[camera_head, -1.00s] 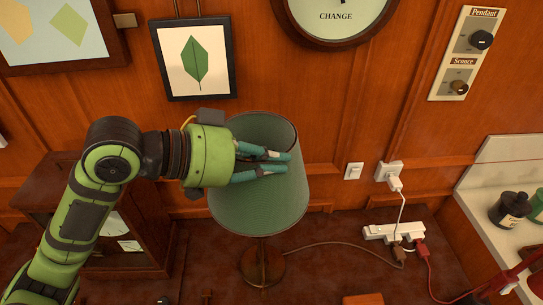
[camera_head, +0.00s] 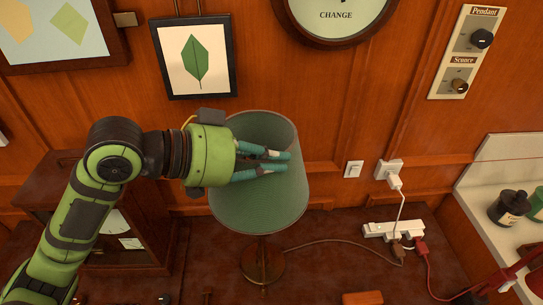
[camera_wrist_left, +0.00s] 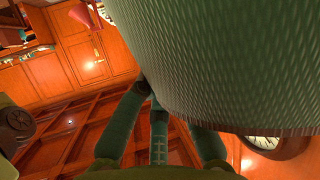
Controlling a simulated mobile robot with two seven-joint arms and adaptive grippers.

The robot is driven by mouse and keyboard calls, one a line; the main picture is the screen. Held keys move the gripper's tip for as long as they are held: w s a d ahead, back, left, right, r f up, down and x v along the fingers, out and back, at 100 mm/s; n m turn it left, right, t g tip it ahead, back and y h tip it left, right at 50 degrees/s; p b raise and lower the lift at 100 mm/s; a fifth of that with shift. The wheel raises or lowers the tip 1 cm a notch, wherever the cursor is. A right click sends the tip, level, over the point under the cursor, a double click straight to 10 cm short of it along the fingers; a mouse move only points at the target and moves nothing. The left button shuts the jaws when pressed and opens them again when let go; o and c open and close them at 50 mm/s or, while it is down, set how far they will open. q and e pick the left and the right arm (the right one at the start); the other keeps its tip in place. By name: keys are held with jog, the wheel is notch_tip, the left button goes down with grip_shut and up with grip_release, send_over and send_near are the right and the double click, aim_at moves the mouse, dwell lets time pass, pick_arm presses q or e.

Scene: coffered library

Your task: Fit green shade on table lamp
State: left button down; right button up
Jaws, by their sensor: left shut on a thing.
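The green lampshade (camera_head: 258,205) is upright and hangs around the upper part of the table lamp, whose round brown base and short stem (camera_head: 262,268) show below it on the dark wooden top. My left gripper (camera_head: 287,161) reaches in from the left and is shut on the shade near its upper part. In the left wrist view the shade (camera_wrist_left: 230,60) fills the upper right, close to the fingers. The lamp's upper stem is hidden by the shade, so I cannot tell whether the shade is seated. My right gripper is not in view.
A wooden clock case (camera_head: 150,215) stands left of the lamp. A white power strip (camera_head: 392,232) with plugs and a lamp cord lies to the right. The wooden wall is close behind.

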aim_at(239, 216)
pick_arm(q)
notch_tip(239, 216, down, 14)
jog(key=b, duration=0.9)
dwell(4.1)
jog(key=c, duration=1.3)
grip_release()
jog(key=shift+a, duration=0.15)
jog(key=v, duration=1.1)
jog(key=shift+s+a+r, duration=0.1)
jog(key=shift+a+r, duration=0.15)
jog(key=shift+a, duration=0.1)
